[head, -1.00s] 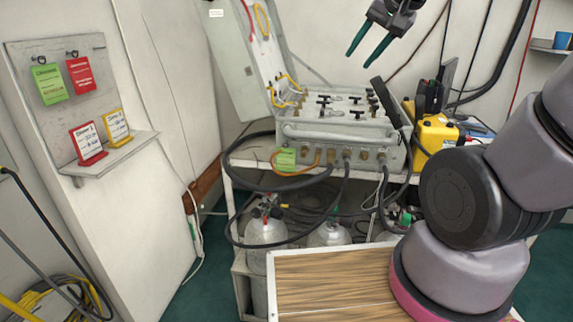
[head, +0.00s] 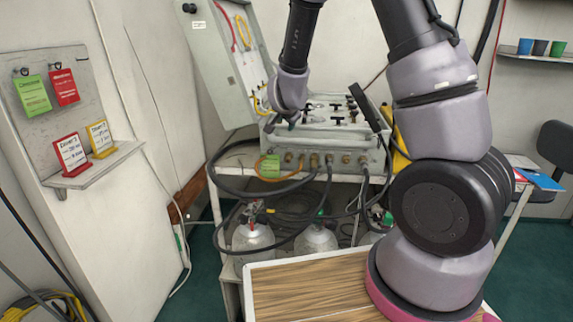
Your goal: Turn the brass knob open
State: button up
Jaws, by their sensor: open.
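The grey air panel (head: 350,142) stands on a shelf with its lid (head: 212,62) open. Several small brass-coloured fittings, one of them here (head: 314,160), line its front face; I cannot tell which is the brass knob. Black T-handles (head: 337,105) show on its top face. My gripper (head: 292,122) is over the left part of the panel top, mostly hidden behind my own wrist. Only a bit of dark finger shows, and I see nothing held. Whether it touches the panel is hidden, as is the panel's top left part.
Black hoses (head: 220,165) loop from the panel's front. Gas cylinders (head: 253,238) stand below. A green tag (head: 270,167) hangs at the panel's left front. A wooden-topped surface (head: 310,285) lies in front. A wall board with cards (head: 60,125) is at the left.

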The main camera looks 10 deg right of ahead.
notch_tip(320, 180, down, 10)
jog(key=t+h, duration=0.2)
jog(key=h, duration=0.1)
jog(key=n+t+h, duration=0.1)
jog(key=n+t, duration=0.4)
send_near(287, 161)
jog(key=x, duration=0.8)
jog(key=shift+w+d, duration=0.1)
jog(key=shift+w, duration=0.15)
grip_shut()
